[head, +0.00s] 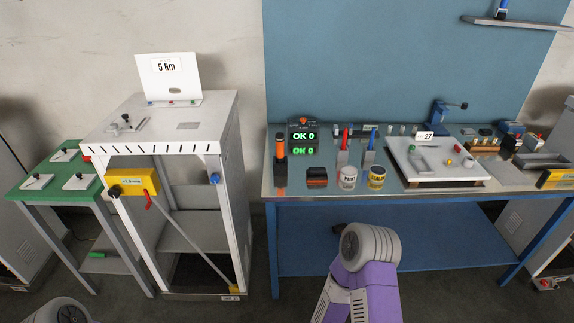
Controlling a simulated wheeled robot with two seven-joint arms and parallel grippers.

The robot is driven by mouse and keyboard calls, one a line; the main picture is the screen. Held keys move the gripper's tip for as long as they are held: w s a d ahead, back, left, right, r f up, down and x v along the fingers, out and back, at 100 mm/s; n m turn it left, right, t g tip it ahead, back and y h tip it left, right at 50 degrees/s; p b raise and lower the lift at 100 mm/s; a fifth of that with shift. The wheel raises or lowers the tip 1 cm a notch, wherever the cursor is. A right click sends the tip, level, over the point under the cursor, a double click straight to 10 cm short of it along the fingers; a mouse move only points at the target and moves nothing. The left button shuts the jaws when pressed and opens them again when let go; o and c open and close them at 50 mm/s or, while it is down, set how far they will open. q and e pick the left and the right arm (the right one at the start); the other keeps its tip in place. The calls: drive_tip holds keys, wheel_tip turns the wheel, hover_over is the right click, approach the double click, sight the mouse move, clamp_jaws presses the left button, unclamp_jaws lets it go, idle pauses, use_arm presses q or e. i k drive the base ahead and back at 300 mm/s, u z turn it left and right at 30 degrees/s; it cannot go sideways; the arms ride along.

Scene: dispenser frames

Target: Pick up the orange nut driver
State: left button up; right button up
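An upright orange and black tool (280,146), which looks like the orange nut driver, stands near the left end of the blue workbench (420,197). Its orange part shows above a dark lower part, which may be a holder; I cannot tell where one ends. Neither of my grippers shows in the head view. A purple and grey part of my arm rises at the bottom centre, in front of the bench and apart from the tool. Another grey part of mine shows at the bottom left corner.
A counter display (303,136) reading "OK 0" stands right of the tool. A brown block (317,177), a white can (348,178) and a yellow-labelled can (376,177) line the front. A white board (440,176) lies farther right. A grey stand (163,121) is at left.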

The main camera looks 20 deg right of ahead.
sight(279, 136)
drive_tip(key=u, duration=0.5)
drive_tip(key=i, duration=1.05)
drive_tip(key=z, duration=0.6)
